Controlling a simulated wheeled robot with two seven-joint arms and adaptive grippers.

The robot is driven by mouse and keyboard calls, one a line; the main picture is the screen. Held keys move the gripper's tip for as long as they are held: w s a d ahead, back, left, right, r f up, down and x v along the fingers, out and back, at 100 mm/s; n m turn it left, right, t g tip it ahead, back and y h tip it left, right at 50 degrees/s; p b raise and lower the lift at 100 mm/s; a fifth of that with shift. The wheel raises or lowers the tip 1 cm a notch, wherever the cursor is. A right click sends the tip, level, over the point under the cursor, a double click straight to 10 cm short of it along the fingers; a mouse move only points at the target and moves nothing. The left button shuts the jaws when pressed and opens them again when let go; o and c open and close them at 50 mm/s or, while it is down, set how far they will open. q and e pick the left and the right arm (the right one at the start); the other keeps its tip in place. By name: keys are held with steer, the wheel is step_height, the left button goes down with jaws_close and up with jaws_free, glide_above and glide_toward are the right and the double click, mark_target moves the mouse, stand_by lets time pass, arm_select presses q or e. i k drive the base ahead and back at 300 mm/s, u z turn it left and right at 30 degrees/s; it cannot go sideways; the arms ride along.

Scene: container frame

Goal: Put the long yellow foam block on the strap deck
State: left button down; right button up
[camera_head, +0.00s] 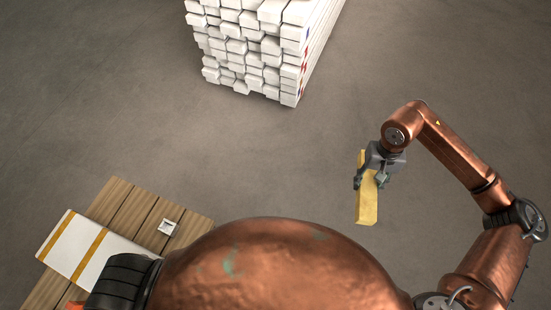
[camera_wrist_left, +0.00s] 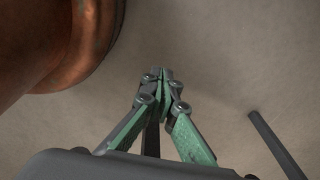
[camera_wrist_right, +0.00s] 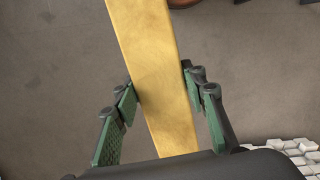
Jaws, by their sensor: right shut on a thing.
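The long yellow foam block (camera_head: 367,207) hangs tilted in my right gripper (camera_head: 371,179), above the floor on the right side of the head view. In the right wrist view the fingers are shut on both sides of the foam block (camera_wrist_right: 155,60). My left gripper (camera_wrist_left: 162,78) is shut and empty in the left wrist view, its fingertips together. A wooden slatted deck (camera_head: 122,207) lies at the lower left of the head view. On it lies a white slab (camera_head: 76,245) with two yellow straps across it; I cannot tell which surface is the strap deck.
A large stack of white bars (camera_head: 255,45) stands on the floor at the top middle. The floor (camera_head: 270,160) between the stack and my body is clear. A dark bar (camera_wrist_left: 275,145) crosses the left wrist view.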

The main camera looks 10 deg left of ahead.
mark_target(122, 212)
steer(key=z, duration=0.45)
steer(key=i, duration=0.15)
steer(key=u, duration=2.1)
steer(key=i, duration=0.25)
steer(key=u, duration=1.85)
steer(key=i, duration=0.5)
steer(key=u, duration=0.1)
